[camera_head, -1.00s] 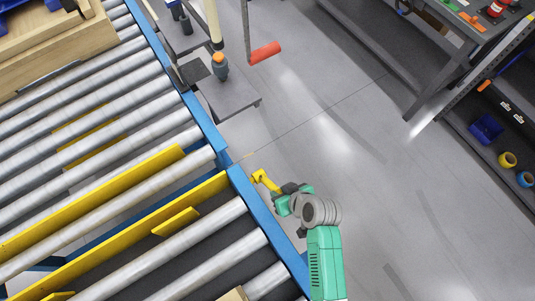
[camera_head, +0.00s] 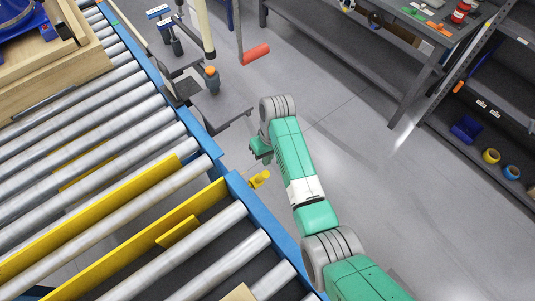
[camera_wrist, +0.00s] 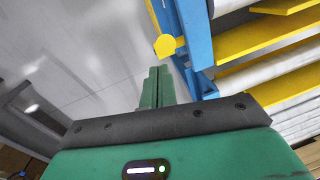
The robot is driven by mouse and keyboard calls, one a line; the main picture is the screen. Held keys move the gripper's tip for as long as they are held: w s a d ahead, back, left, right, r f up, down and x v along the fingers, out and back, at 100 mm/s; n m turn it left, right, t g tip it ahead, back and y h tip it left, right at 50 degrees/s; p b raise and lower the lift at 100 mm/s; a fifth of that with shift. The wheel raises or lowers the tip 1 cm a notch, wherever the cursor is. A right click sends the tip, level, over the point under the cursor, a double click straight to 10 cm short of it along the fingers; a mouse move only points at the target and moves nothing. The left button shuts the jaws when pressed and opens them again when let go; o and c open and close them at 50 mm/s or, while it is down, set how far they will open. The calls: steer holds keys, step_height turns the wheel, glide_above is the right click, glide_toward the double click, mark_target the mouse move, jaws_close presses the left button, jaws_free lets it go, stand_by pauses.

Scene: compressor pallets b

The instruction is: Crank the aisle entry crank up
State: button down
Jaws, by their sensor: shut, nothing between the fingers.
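I cannot tell which of these is the aisle entry crank. My gripper (camera_wrist: 157,88) is shut and empty, its green fingers together. In the head view my gripper (camera_head: 261,149) is partly hidden by my arm, between the yellow part and the grey stand, well short of the red grip.
The roller conveyor (camera_head: 205,130) with its blue rail fills the left. A grey stand (camera_head: 222,112) with an orange-topped knob is close beyond my gripper. A workbench (camera_head: 375,45) and a dark shelf (camera_head: 480,145) stand at right. The floor between is clear.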

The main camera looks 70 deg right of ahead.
step_height(320, 180, down, 7)
steer(key=s+a, duration=0.1)
steer(key=a, duration=0.1)
steer(key=shift+s+a, duration=0.3)
steer(key=shift+a, duration=0.05)
steer(key=shift+a+f, duration=0.1)
